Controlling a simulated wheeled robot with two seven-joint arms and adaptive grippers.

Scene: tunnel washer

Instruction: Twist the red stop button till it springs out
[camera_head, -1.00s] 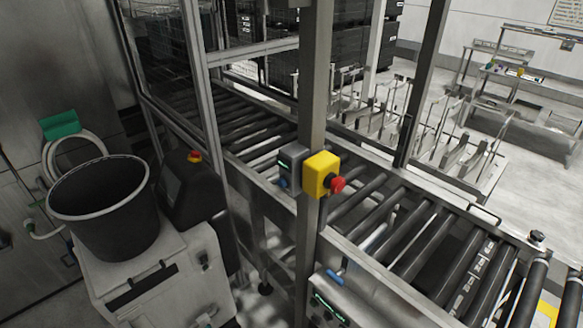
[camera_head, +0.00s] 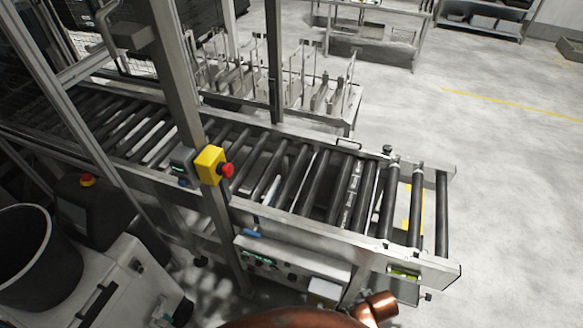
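The red stop button (camera_head: 227,170) sticks out of the right side of a yellow box (camera_head: 209,165). The box is fixed to an upright grey metal post beside the roller conveyor. Whether the button is pressed in or sprung out is too small to tell. Neither of my grippers shows in the head view, and nothing touches the button. A copper-coloured rounded shape at the bottom edge looks like part of my own body.
The roller conveyor (camera_head: 300,182) runs behind the post. A control panel (camera_head: 290,262) sits below it. A dark bucket (camera_head: 36,262) stands at lower left, near another red button (camera_head: 87,180) on a dark housing. Open floor (camera_head: 480,130) lies at right.

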